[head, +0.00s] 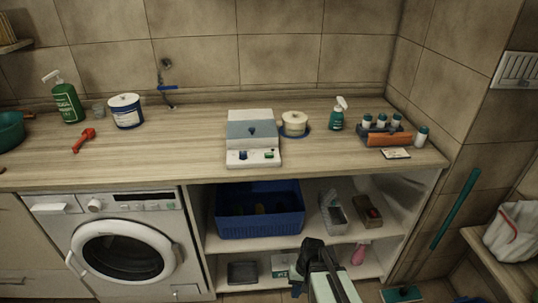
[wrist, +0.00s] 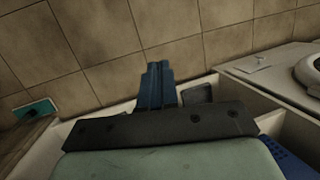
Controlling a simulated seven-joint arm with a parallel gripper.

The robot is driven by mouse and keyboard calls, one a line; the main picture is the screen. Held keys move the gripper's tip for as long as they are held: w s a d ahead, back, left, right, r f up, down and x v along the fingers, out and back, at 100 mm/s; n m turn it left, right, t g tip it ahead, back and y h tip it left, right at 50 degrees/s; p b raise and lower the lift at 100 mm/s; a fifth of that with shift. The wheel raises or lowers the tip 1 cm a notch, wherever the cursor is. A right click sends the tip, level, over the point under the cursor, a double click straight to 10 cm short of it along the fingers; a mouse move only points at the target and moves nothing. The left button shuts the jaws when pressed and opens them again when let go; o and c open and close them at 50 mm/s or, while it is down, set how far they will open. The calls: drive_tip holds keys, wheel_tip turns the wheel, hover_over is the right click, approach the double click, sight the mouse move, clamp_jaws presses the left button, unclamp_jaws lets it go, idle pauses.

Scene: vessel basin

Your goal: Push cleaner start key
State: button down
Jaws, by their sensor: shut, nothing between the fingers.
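The cleaner (head: 254,130) is a white box with a grey-blue lid, standing on the wooden counter near its front edge. Its front panel carries a dark blue knob (head: 243,155) on the left and a small green key (head: 268,154) on the right; I cannot read any labels. My arm's end shows at the bottom of the head view, below and in front of the counter, well apart from the cleaner. In the wrist view my gripper (wrist: 157,72) has its blue fingers together with nothing between them. The cleaner is not recognizable in the wrist view.
A lidded cream jar (head: 294,122) stands right of the cleaner. Further right are a spray bottle (head: 337,114) and a rack of small bottles (head: 386,133). A blue basket (head: 260,222) sits on the shelf below.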

drive_tip(key=w+r+t+y, duration=0.2)
drive_tip(key=w+r+t, duration=0.1)
drive_tip(key=w+r, duration=1.05)
wheel_tip(320, 180, up, 38)
drive_tip(key=m+t, duration=0.1)
drive_tip(key=t, duration=0.6)
hover_over(271, 155)
drive_tip(key=shift+y, duration=0.3)
drive_tip(key=shift+f, duration=0.1)
drive_tip(key=shift+f, duration=4.3)
drive_tip(key=shift+f, duration=0.15)
drive_tip(key=shift+f, duration=0.3)
